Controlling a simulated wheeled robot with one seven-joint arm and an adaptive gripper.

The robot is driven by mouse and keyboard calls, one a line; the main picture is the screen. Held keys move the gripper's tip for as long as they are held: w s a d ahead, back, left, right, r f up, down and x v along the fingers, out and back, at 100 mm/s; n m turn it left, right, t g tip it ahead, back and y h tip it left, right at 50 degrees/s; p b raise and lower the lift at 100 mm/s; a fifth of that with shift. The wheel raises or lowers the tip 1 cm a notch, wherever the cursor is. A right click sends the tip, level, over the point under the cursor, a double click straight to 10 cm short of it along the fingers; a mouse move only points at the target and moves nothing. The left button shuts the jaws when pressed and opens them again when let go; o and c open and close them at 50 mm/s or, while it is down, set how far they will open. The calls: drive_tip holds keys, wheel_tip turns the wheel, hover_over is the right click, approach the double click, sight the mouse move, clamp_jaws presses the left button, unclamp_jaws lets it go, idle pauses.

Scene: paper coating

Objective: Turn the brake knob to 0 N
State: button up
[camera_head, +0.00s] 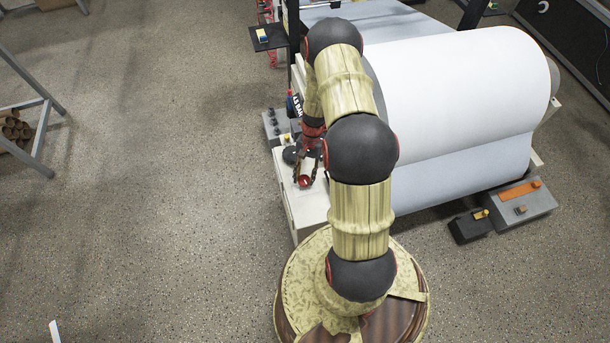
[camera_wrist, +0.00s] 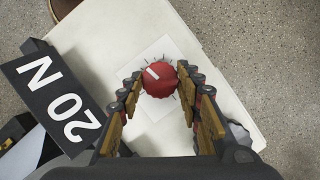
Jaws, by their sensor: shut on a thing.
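The red brake knob (camera_wrist: 159,82) sits on a white dial plate (camera_wrist: 150,108) on top of a white cabinet (camera_wrist: 205,62). A short white pointer mark on the knob lies toward the upper left in the wrist view. My gripper (camera_wrist: 157,85) is shut on the knob, with one finger on each side of it. A black sign (camera_wrist: 55,100) beside the cabinet top reads 20 N. In the head view the red knob (camera_head: 304,182) shows at my gripper (camera_head: 305,176), and my arm hides part of the cabinet.
A large white paper roll (camera_head: 460,95) stands to the right of my arm. A grey control box (camera_head: 520,205) and a black pedal (camera_head: 470,226) lie on the floor at right. A grey knob (camera_wrist: 238,134) shows near my right finger.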

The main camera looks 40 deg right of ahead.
drive_tip(key=n+g+h, duration=0.1)
drive_tip(key=n, duration=0.2)
drive_tip(key=shift+w+a+n+p, duration=0.1)
drive_tip(key=shift+w+n+p, duration=0.05)
drive_tip(key=shift+n+p, duration=0.25)
drive_tip(key=n, duration=0.2)
drive_tip(key=n+g+h, duration=0.1)
drive_tip(key=n, duration=0.1)
drive_tip(key=shift+a+n+h+p, duration=0.1)
drive_tip(key=shift+n+h+p, duration=0.2)
drive_tip(key=shift+p, duration=0.1)
drive_tip(key=n+h, duration=0.1)
drive_tip(key=n, duration=0.2)
drive_tip(key=shift+a+n+p, duration=0.1)
drive_tip(key=shift+n+p, duration=0.2)
drive_tip(key=shift+a+n+h+p, duration=0.15)
drive_tip(key=shift+n+h, duration=0.3)
drive_tip(key=shift+n, duration=0.5)
drive_tip(key=shift+d+n+h+p, duration=0.15)
drive_tip(key=shift+n+h, duration=0.3)
drive_tip(key=shift+n, duration=0.5)
drive_tip(key=shift+a, duration=0.1)
drive_tip(key=o, duration=1.1)
drive_tip(key=shift+o, duration=0.2)
drive_tip(key=shift+r, duration=0.1)
drive_tip(key=v, duration=1.1)
drive_tip(key=shift+w+r, duration=0.2)
drive_tip(key=shift+r, duration=0.15)
drive_tip(key=shift+a, duration=0.15)
